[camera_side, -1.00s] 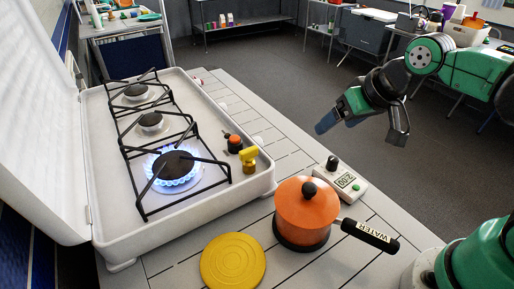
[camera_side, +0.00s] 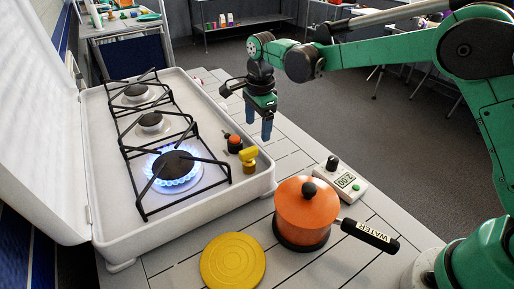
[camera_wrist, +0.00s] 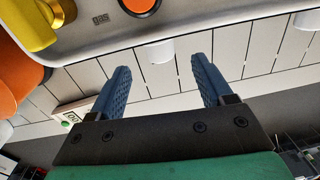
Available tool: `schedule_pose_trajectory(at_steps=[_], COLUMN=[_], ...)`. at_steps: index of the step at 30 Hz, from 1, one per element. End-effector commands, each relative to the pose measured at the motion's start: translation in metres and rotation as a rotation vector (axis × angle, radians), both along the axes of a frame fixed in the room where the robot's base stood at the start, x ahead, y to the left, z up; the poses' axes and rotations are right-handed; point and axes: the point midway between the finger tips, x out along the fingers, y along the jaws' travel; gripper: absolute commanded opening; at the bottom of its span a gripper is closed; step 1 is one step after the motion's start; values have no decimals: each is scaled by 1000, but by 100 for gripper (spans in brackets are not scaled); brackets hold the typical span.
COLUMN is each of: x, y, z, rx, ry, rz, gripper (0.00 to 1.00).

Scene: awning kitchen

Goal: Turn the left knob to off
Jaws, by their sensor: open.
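Two white knobs stick out from the stove's front edge in the wrist view. The left knob (camera_wrist: 160,50) is the one near the gas label, with the other white knob (camera_wrist: 306,20) to its right, cut by the frame. My gripper (camera_wrist: 170,62) is open and empty, its blue fingers pointing toward the stove edge. The left knob appears between the fingertips in the picture, but contact cannot be told. In the side view my gripper (camera_side: 259,128) hangs fingers down beside the stove's front edge. The front burner (camera_side: 175,166) is lit with a blue flame.
A yellow valve (camera_side: 248,157) and an orange-topped knob (camera_side: 234,144) sit on the stove's corner. An orange pot (camera_side: 306,212), a white timer (camera_side: 345,184) and a yellow disc (camera_side: 232,260) stand on the counter. The raised white lid (camera_side: 40,110) bounds the stove's left.

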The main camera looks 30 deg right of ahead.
Motion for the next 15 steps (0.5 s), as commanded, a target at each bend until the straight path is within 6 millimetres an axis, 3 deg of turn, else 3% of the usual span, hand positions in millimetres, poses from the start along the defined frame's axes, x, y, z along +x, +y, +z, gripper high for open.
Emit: schedule_pose_trajectory(at_steps=[9,15], x=[3,3], y=[0,0], z=[-42,-48], rx=[0,0], ry=[-1,-1], rz=[1,1], gripper=[73,73])
